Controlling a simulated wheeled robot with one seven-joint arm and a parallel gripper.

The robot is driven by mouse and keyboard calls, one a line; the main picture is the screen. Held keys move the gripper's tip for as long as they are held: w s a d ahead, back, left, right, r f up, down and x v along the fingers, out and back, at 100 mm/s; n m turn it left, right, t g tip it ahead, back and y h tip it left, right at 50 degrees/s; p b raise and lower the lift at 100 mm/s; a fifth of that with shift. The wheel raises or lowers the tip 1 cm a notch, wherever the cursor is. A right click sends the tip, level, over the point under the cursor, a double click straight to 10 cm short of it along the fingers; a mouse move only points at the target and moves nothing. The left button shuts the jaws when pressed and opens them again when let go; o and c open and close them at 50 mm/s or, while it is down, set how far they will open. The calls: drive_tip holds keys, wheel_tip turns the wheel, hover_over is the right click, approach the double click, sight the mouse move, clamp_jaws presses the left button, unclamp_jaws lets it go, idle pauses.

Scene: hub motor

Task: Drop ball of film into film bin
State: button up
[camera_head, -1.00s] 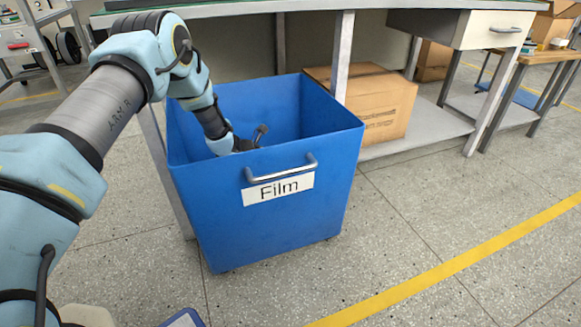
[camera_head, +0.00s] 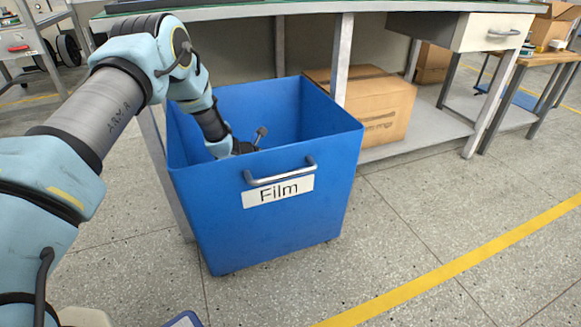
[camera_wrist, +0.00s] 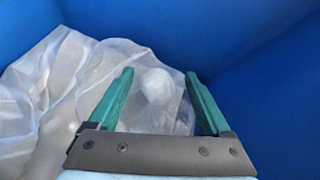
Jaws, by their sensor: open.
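The film bin (camera_head: 330,215) is a blue open-topped box with a "Film" label and a metal handle on its front. My arm reaches over its rim, and my gripper is down inside it, mostly hidden by the front wall in the head view. In the wrist view my gripper (camera_wrist: 160,95) is open, its two green fingers apart.
A workbench (camera_head: 370,8) stands behind the bin, with a leg close to the bin's back rim. A cardboard box (camera_head: 385,108) sits on the bench's lower shelf to the right. The floor at the front right is clear, crossed by a yellow line (camera_head: 450,265).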

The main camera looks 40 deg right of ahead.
drive_tip(key=p+v, duration=0.1)
drive_tip(key=v, duration=0.6)
drive_tip(key=shift+a+p, duration=0.15)
drive_tip(key=shift+p, duration=0.25)
drive_tip(key=shift+w, duration=0.1)
